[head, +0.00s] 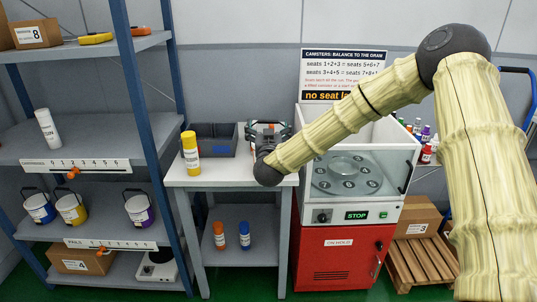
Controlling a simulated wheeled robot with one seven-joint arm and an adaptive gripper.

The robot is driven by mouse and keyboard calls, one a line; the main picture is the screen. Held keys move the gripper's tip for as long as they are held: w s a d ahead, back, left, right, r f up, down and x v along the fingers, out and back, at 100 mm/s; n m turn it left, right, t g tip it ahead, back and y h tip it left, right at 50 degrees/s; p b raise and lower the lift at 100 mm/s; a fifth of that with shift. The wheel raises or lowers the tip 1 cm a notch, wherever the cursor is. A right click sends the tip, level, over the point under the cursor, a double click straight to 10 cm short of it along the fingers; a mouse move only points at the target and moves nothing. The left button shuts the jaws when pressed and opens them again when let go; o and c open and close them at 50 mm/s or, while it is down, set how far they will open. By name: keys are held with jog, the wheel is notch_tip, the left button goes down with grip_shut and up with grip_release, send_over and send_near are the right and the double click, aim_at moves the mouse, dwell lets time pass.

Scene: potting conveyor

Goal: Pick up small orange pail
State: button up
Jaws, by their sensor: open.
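I cannot make out an orange pail in the head view. Three pails with wire handles stand on the left rack: a white and blue pail (39,210), a yellow and white pail (71,211) and a white and purple pail (139,212). My gripper (268,126) is over the right part of the white side table, far to the right of the pails, beside a dark bin. It is open, and I see nothing held in it. My arm comes in from the right and hides part of the machine.
The white side table (215,180) carries a yellow canister (190,152) and the dark bin (215,138). An orange canister (219,236) and a blue one (244,235) stand on its lower shelf. Blue rack posts (140,100) edge the pail shelf. A red-based machine (340,255) stands right.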

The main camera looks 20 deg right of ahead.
jog(key=shift+x, duration=1.35)
jog(key=shift+s, duration=0.1)
jog(key=c, duration=1.7)
jog(key=shift+r, duration=0.1)
jog(key=shift+c, duration=1)
jog(key=shift+r, duration=0.1)
